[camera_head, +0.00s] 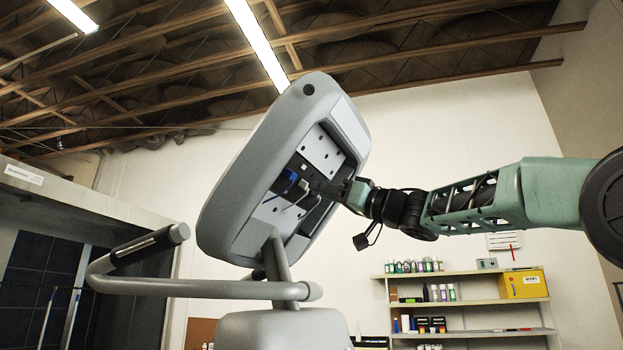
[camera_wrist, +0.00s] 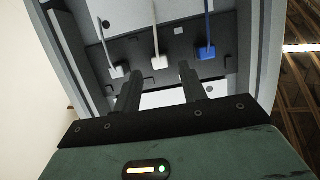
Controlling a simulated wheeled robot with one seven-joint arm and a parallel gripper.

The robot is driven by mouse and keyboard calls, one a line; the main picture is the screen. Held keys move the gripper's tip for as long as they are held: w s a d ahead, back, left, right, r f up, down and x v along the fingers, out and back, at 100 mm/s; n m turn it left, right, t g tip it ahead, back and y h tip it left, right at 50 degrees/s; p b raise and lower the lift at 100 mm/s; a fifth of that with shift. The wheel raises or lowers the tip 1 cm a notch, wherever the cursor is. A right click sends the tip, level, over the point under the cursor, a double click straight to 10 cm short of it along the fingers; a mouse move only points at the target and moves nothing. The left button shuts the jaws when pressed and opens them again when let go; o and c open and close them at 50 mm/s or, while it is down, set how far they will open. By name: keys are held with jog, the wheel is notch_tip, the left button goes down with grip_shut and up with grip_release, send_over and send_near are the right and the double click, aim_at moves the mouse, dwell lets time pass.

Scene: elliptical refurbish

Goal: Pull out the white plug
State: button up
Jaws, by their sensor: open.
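The white plug (camera_wrist: 159,62) sits in the dark recess in the back of the console, in the middle of a row of plugs, with its cable running up. A pale grey-white plug (camera_wrist: 117,71) is to its left and a blue plug (camera_wrist: 207,52) to its right. My gripper (camera_wrist: 158,69) is open, its fingers pointing into the recess on either side of the white plug's line. I see no contact, and cannot tell how deep the fingertips are. In the head view my gripper (camera_head: 328,187) reaches into the console from the right, partly hiding the plugs.
The tilted console housing (camera_head: 235,190) has raised side walls around the recess. A grey handlebar (camera_head: 200,287) runs below it. Shelves (camera_head: 470,302) with bottles and a yellow box (camera_head: 523,284) stand at the back right.

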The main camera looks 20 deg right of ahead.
jog(key=shift+p+x, duration=0.6)
jog(key=shift+x, duration=1.35)
grip_shut()
jog(key=shift+s+d+f, duration=0.45)
jog(key=shift+f, duration=0.2)
grip_release()
jog(key=shift+s+d, duration=0.1)
jog(key=b+v, duration=0.7)
jog(key=v, duration=1)
jog(key=shift+s+d+f, duration=0.1)
jog(key=shift+d, duration=0.05)
